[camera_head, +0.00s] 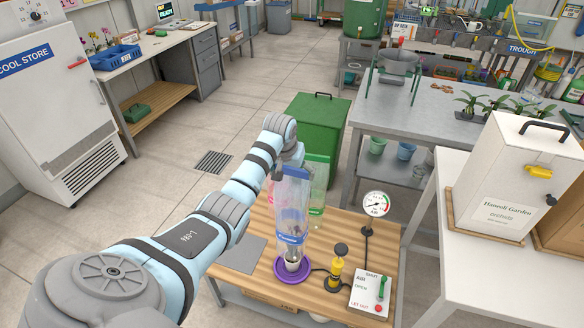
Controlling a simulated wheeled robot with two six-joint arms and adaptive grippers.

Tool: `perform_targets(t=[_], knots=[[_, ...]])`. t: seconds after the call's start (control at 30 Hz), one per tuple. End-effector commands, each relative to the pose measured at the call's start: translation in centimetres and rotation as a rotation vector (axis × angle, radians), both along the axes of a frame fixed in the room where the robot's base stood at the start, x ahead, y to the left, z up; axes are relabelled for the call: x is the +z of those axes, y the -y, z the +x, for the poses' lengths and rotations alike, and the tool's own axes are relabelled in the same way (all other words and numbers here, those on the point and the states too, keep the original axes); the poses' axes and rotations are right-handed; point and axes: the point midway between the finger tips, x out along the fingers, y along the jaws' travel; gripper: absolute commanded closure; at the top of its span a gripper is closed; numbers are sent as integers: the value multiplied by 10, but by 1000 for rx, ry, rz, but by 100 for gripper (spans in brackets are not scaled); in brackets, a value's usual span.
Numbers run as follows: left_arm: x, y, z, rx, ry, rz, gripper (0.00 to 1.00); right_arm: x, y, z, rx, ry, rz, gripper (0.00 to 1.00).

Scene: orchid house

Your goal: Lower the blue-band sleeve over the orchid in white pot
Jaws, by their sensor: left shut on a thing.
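My left gripper (279,174) is shut on the upper rim of the blue-band sleeve (291,195). The sleeve is clear, hangs about upright and has a blue band (290,238) near its lower end. Straight below it, the white pot (292,264) stands on a round purple saucer (277,272) on the wooden bench. The sleeve's lower end shows just above the pot. Something dark shows through the sleeve, but I cannot tell whether the orchid is inside it or behind it. My right gripper is not in view.
A clear sleeve with green markings (320,172) is just behind, before a green bin (318,125). Right of the saucer on the bench (325,262) are a yellow-and-black fitting (336,272), a gauge (376,204) and a white control box (370,292). A grey mat (243,255) lies left.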

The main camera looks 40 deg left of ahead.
Motion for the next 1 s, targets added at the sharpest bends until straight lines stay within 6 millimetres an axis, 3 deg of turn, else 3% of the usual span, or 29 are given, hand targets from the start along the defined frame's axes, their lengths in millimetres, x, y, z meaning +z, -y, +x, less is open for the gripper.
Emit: perform_targets(t=[0.4, 0.83, 1.0], knots=[[-33, 0, 0, 0, 0, 0, 51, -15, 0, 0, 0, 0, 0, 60], [-37, 0, 0, 0, 0, 0, 51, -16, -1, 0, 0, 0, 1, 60], [-49, 0, 0, 0, 0, 0, 51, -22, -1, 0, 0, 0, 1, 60]])
